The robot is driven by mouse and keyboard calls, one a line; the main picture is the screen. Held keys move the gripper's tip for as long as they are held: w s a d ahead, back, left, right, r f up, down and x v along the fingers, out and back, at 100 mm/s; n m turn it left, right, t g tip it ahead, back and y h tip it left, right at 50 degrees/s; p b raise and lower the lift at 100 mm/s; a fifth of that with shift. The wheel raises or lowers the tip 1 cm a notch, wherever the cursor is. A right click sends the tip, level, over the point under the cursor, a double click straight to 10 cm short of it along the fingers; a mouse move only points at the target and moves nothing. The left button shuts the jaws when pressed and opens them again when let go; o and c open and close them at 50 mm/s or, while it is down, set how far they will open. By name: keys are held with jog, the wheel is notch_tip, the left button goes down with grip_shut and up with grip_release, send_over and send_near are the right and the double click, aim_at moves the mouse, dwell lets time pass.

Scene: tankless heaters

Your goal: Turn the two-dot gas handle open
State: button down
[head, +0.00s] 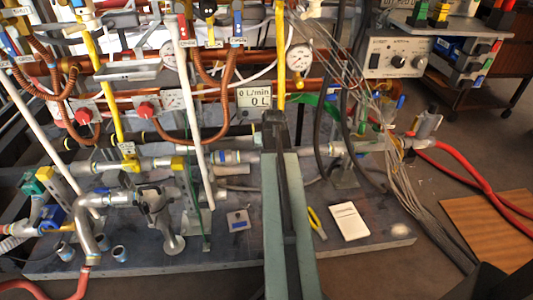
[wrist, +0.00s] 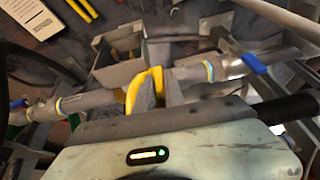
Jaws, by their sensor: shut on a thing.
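A yellow handle (wrist: 133,92) sits on a grey pipe in the wrist view. My gripper (wrist: 157,92) is shut on it, with yellow showing between and beside the grey fingers. I cannot make out any dots on it. In the head view my gripper (head: 274,120) is at the end of my arm, below a vertical yellow pipe (head: 281,50); the arm hides the held handle there. Another yellow handle (head: 127,165) is on the grey pipe further left.
The flow display (head: 254,97) reading 0 L/min stands just left of my gripper. Copper pipes and gauges (head: 299,57) are behind it. A notepad (head: 349,221) and a yellow tool (head: 316,222) lie right of my arm. Black hoses and grey cables hang close on the right.

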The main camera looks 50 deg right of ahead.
jog(key=shift+w+d, duration=0.1)
jog(key=shift+w, duration=0.05)
jog(key=c, duration=1.4)
grip_release()
jog(key=shift+c, duration=0.2)
jog(key=shift+r, duration=0.1)
jog(key=p+v, duration=0.7)
jog(key=shift+r, duration=0.25)
